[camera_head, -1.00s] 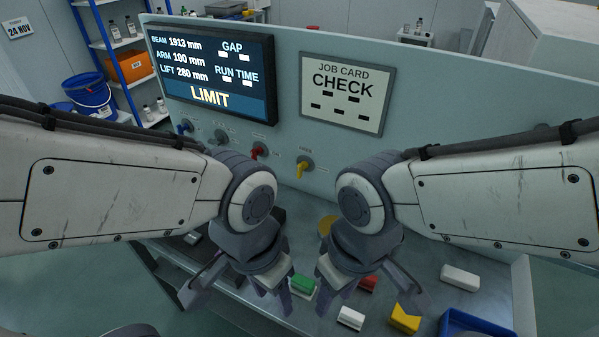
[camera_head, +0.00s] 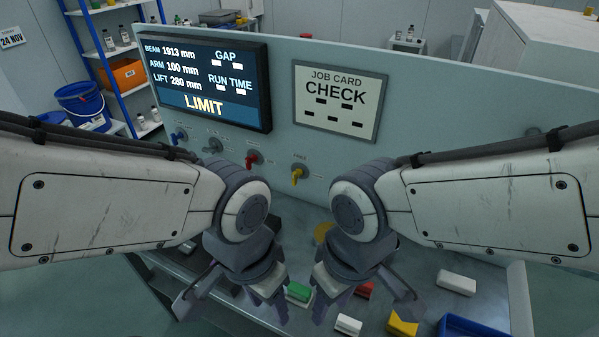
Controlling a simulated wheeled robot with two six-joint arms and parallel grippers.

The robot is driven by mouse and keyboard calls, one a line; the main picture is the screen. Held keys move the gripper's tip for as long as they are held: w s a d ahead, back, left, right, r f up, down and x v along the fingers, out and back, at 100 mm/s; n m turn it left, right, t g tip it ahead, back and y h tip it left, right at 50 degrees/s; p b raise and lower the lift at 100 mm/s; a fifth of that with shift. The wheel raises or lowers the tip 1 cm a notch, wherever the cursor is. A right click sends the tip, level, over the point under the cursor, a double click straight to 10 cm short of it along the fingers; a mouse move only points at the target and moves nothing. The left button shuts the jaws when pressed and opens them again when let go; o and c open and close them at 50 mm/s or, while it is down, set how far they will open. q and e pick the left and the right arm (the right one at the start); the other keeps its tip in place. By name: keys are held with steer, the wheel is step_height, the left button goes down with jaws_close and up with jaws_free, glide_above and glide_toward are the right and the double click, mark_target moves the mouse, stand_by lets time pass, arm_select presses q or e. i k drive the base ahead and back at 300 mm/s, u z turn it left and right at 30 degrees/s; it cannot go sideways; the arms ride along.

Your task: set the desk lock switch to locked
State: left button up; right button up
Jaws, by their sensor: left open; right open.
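A row of knobs is on the upright panel below the screen: a blue knob (camera_head: 179,136), a grey knob (camera_head: 213,146), a red knob (camera_head: 252,160) and a yellow knob (camera_head: 297,174). The label above the yellow knob seems to read FREE; the other labels are too small to read. I cannot tell for certain which knob is the desk lock switch. My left gripper (camera_head: 232,303) is open and empty, low over the desk in front of the panel. My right gripper (camera_head: 363,303) is open and empty, to its right. Neither touches a knob.
The screen (camera_head: 205,82) shows LIMIT, and a job card (camera_head: 341,103) reads CHECK. On the desk below lie a green-and-white block (camera_head: 298,291), a red block (camera_head: 364,289), white blocks (camera_head: 457,283), a yellow block (camera_head: 402,325) and a blue tray (camera_head: 470,326).

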mark_target(298, 172)
steer(key=z, duration=0.5)
steer(key=k, duration=1.05)
steer(key=u, duration=0.65)
steer(key=i, duration=1.35)
steer(key=z, duration=0.4)
